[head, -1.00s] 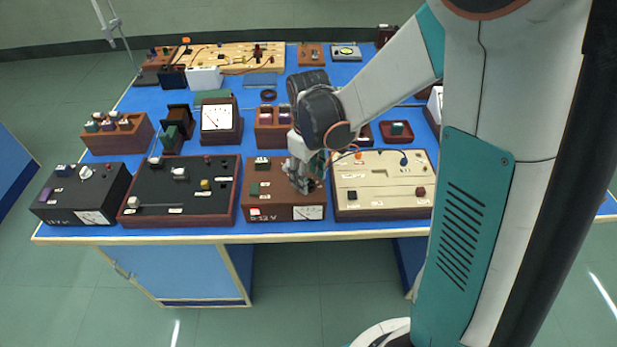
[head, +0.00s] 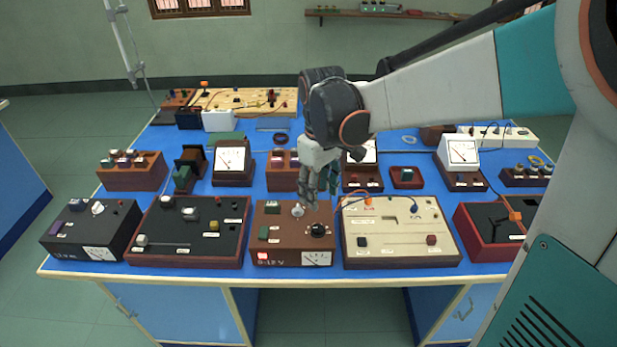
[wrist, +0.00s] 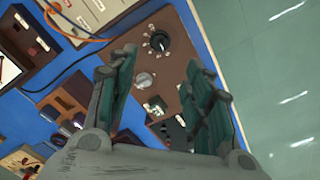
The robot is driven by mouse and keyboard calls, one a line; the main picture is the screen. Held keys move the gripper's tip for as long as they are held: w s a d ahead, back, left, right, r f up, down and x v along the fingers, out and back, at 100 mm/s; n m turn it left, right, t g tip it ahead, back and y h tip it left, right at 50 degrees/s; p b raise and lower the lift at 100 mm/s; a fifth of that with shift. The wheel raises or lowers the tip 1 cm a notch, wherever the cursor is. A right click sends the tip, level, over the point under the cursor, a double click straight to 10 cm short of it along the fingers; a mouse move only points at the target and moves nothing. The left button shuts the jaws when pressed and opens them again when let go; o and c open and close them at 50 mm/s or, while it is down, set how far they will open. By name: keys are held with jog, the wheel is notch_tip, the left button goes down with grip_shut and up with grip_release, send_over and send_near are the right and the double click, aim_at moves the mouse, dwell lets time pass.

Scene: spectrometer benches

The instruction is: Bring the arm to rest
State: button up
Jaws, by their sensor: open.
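My gripper (head: 320,186) hangs above the brown 0-12 V power supply box (head: 265,242) at the front of the blue bench. It points down and is clear of the box's knobs. In the wrist view my gripper (wrist: 165,95) shows its two greenish fingers spread apart with nothing between them. Beyond the fingers, the brown box (wrist: 178,75) shows a black dial knob (wrist: 158,42), a silver knob (wrist: 144,80) and a small green part. In the head view the black dial knob (head: 317,230) and silver knob (head: 297,209) are uncovered.
A black-topped board (head: 190,225) stands left of the box and a cream board (head: 400,235) right of it. Meters, including a white one (head: 461,152), and wooden blocks crowd the rows behind. Open floor (wrist: 270,60) lies beyond the bench's front edge.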

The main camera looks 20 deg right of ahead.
jog(key=s+r+m+t, duration=0.2)
jog(key=s+t, duration=0.1)
jog(key=s, duration=0.4)
jog(key=s+r+m+t, duration=0.3)
jog(key=s+t, duration=0.1)
jog(key=s, duration=0.4)
jog(key=shift+r+m, duration=0.2)
jog(key=shift+m, duration=0.1)
dwell(1.6)
